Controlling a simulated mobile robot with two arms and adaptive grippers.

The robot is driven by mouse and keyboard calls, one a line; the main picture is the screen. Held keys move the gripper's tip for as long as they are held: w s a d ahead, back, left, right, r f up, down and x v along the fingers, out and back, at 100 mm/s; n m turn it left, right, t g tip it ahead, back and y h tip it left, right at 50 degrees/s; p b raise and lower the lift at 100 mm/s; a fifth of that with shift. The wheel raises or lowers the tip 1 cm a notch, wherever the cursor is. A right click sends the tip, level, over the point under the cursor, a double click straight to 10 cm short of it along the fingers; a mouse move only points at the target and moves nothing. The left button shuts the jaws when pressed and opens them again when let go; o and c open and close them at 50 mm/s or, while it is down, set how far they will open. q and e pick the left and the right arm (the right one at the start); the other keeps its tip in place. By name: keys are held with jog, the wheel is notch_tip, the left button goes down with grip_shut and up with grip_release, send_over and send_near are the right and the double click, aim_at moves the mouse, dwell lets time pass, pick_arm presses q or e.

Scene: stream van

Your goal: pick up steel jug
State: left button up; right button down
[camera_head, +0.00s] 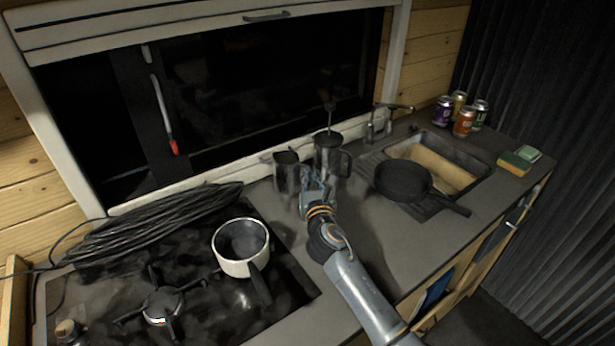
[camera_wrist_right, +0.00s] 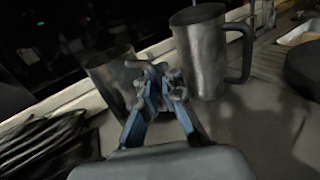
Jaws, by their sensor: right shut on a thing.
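The steel jug (camera_head: 287,174) is a dark grey metal vessel on the counter below the window, left of a taller metal vessel. My right gripper (camera_head: 317,186) reaches it from the front and is shut on its right side, seemingly at the handle. In the right wrist view the jug (camera_wrist_right: 112,78) leans a little behind the closed fingers (camera_wrist_right: 160,88), which hide part of it. Whether its base touches the counter is hard to tell. My left gripper is not in view.
The taller metal vessel (camera_head: 328,157), with a handle on its right, stands close beside the gripper. A black pan (camera_head: 403,181) lies at the sink (camera_head: 478,171). A white pot (camera_head: 241,246) and coiled cable (camera_head: 150,226) are left. Front counter is clear.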

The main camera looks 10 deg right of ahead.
jog(key=s+d+r+p, duration=0.1)
jog(key=s+d+r, duration=0.3)
jog(key=s+r, duration=0.4)
jog(key=shift+s+r, duration=0.35)
jog(key=shift+s, duration=1.65)
jog(key=shift+d, duration=0.15)
